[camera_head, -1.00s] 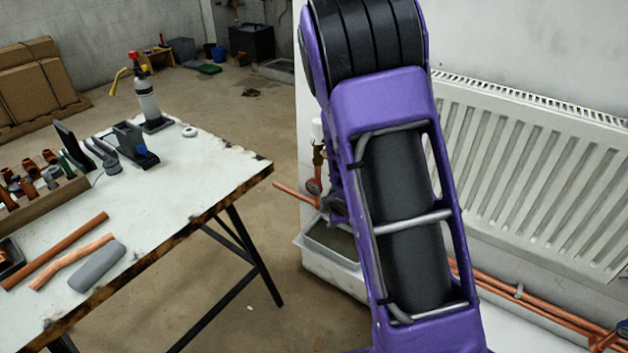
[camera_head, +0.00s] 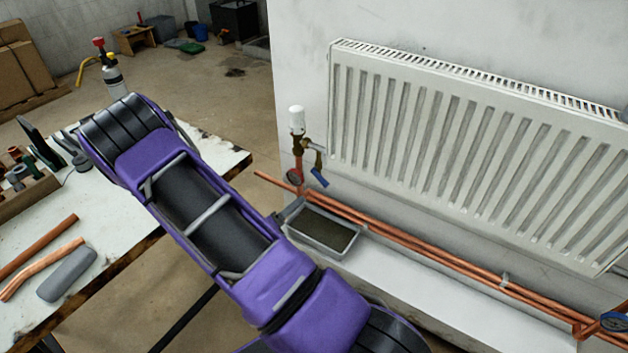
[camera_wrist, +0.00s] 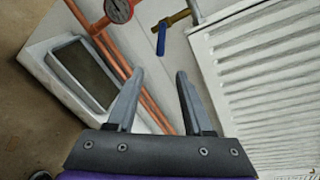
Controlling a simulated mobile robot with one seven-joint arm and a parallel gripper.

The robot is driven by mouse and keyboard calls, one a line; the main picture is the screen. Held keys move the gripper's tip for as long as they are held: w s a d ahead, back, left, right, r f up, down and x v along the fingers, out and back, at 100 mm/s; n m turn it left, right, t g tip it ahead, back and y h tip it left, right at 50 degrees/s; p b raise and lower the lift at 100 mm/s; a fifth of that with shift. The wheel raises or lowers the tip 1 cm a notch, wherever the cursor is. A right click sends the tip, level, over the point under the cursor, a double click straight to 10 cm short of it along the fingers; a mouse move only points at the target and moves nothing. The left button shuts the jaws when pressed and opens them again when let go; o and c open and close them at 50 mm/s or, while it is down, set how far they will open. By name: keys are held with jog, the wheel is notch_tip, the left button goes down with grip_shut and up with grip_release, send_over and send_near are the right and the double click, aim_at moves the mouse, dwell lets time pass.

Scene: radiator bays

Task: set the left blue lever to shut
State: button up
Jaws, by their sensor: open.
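The left blue lever (camera_head: 319,177) is on a brass valve by the left end of the radiator. It slants down and to the right in the head view. In the wrist view the blue lever (camera_wrist: 161,41) hangs down from a brass fitting, beyond my fingertips. My gripper (camera_wrist: 160,76) is open and empty, with its two grey fingers apart. The lever lies ahead of the gap between them and does not touch them. In the head view my arm hides most of my gripper.
A red gauge (camera_wrist: 119,10) and copper pipes (camera_head: 420,252) are close to the lever. A grey tray (camera_head: 352,247) sits below on the white ledge. The radiator (camera_head: 480,150) fills the wall at right. A workbench (camera_head: 125,245) with tools stands at left.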

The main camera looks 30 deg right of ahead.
aim_at(324, 185)
jog(key=b+x, duration=0.1)
jog(key=x, duration=1.5)
jog(key=shift+d+b, duration=0.3)
jog(key=shift+d, duration=0.15)
grip_shut()
dwell(0.5)
